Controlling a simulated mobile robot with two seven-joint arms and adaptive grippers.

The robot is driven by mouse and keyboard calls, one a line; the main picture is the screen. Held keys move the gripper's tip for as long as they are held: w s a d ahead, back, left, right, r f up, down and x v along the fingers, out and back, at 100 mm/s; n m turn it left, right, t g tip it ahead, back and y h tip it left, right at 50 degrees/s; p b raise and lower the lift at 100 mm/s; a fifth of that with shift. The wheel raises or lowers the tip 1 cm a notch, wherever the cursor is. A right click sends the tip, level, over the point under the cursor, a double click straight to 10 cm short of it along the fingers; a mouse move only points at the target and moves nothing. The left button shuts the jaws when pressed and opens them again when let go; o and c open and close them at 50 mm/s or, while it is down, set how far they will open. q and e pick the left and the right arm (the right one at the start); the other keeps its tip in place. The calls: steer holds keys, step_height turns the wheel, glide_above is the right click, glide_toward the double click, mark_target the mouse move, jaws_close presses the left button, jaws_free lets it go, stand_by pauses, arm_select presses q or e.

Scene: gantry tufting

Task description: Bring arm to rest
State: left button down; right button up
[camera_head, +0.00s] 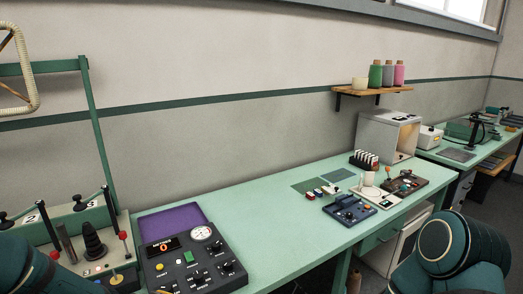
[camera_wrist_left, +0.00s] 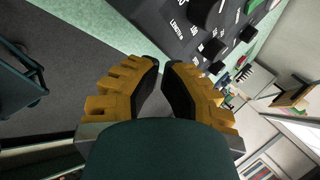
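My left gripper (camera_wrist_left: 160,66) shows in the left wrist view. Its two yellow fingers with dark pads stand apart with a gap between them, and nothing is held. The dark control panel (camera_wrist_left: 200,28) with knobs lies beyond the fingertips at the top of that view, apart from them. In the head view part of my left arm (camera_head: 25,268) is at the lower left, with its gripper out of the picture. Part of my right arm (camera_head: 450,250) is at the lower right, and its gripper does not show.
The control panel (camera_head: 190,262) with gauge and buttons stands on the long green bench (camera_head: 270,220). A lever console (camera_head: 100,262) is at its left, with a green post (camera_head: 93,130) behind. A blue device (camera_head: 349,210) sits farther along. The bench between is mostly clear.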

arm_select(q)
steer(key=s+d+f+n+g, duration=0.5)
steer(key=s+d+f+n, duration=0.8)
steer(key=n, duration=1)
steer(key=s+f, duration=0.2)
steer(key=s, duration=0.1)
steer(key=shift+d, duration=0.25)
steer(key=shift+a, duration=0.15)
